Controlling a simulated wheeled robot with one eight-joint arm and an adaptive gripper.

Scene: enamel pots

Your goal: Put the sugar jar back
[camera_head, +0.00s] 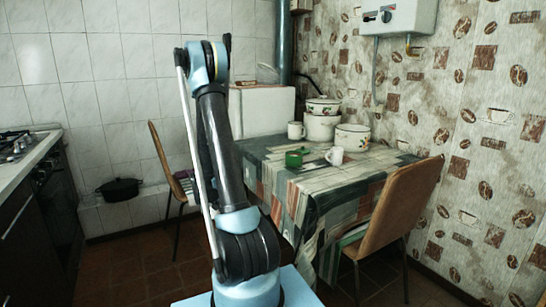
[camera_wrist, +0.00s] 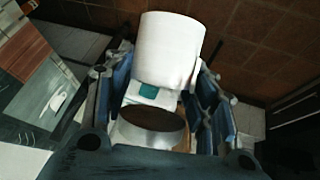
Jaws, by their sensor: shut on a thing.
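In the wrist view a plain white cylinder, which I take for the sugar jar (camera_wrist: 168,48), sits between the fingertips of my gripper (camera_wrist: 155,78). The fingers are shut on it, one on each side, and it appears tilted in the picture. A pale ring with a brown inside (camera_wrist: 150,118) shows nearer the palm; I cannot tell if it belongs to the jar. A small teal patch lies just below the cylinder. In the head view my arm hides the gripper and the jar.
The table (camera_head: 330,185) has a patchwork cloth. On it stand a green mug (camera_head: 294,159), white mugs (camera_head: 335,156) (camera_head: 296,131), stacked enamel pots (camera_head: 321,126) and another pot (camera_head: 352,138). Chairs (camera_head: 400,205) (camera_head: 166,160) stand at two sides. A black pot (camera_head: 121,189) sits on a ledge.

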